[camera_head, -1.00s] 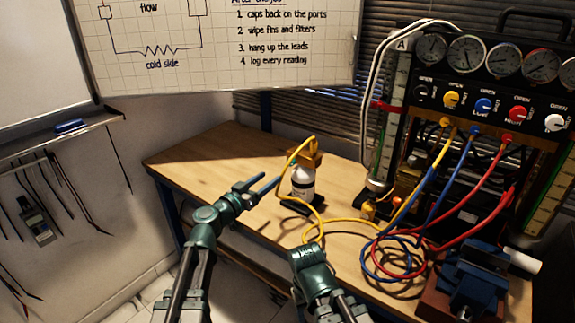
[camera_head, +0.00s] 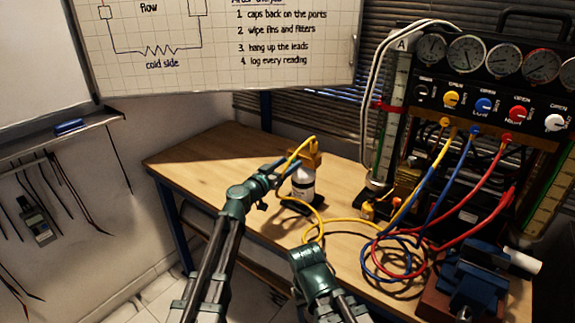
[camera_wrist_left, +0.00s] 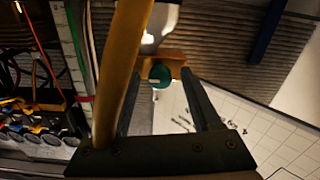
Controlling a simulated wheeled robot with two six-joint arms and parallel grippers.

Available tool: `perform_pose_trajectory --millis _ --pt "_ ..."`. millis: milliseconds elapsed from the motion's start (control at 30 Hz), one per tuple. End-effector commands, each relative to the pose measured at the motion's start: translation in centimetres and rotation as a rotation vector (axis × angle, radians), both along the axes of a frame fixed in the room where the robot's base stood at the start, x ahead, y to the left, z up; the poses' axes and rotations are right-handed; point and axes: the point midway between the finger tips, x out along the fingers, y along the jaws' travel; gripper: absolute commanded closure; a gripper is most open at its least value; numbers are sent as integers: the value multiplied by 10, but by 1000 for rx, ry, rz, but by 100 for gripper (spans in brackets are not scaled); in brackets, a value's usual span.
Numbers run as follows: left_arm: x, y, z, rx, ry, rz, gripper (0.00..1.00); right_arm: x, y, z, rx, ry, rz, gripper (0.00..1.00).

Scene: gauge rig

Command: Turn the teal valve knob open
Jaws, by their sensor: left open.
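The teal valve knob (camera_wrist_left: 160,75) is a small round disc on a brass valve block (camera_wrist_left: 178,62), seen in the left wrist view. The block (camera_head: 313,159) tops a white bottle (camera_head: 303,183) standing on the bench in the head view, where my gripper hides the knob. My left gripper (camera_head: 282,168) is at the near left side of the valve. In the left wrist view its open fingers (camera_wrist_left: 160,80) stand on either side of the knob, with a visible gap. Contact cannot be told. My right arm shows at the bottom; its fingers do not.
A yellow hose (camera_head: 343,220) runs from the valve across the bench and passes close in front of my left fingers in the wrist view. The gauge panel (camera_head: 483,98), coiled hoses and a blue vise (camera_head: 472,280) fill the right. The bench's left part (camera_head: 205,160) is clear.

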Motion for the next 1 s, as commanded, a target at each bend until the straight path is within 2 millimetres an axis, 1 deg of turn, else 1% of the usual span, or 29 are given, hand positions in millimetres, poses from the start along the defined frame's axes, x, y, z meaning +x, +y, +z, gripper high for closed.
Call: perform_pose_trajectory --millis 33,167,200,267,300,367,400,767,1000 --pt "0 0 0 0 0 0 37 0 0 0 0 0 0 43" --pt "0 0 0 0 0 0 61 0 0 0 0 0 0 43" --pt "0 0 0 0 0 0 68 0 0 0 0 0 0 43" --pt "0 0 0 0 0 0 79 0 0 0 0 0 0 43" --pt "0 0 0 0 0 0 86 0 0 0 0 0 0 43" --pt "0 0 0 0 0 0 97 0 0 0 0 0 0 43" --pt "0 0 0 0 0 0 100 0 0 0 0 0 0 43" --pt "0 0 0 -27 19 0 100 0 0 0 0 0 0 43" --pt "0 0 0 -145 103 0 100 0 0 0 0 0 0 43"
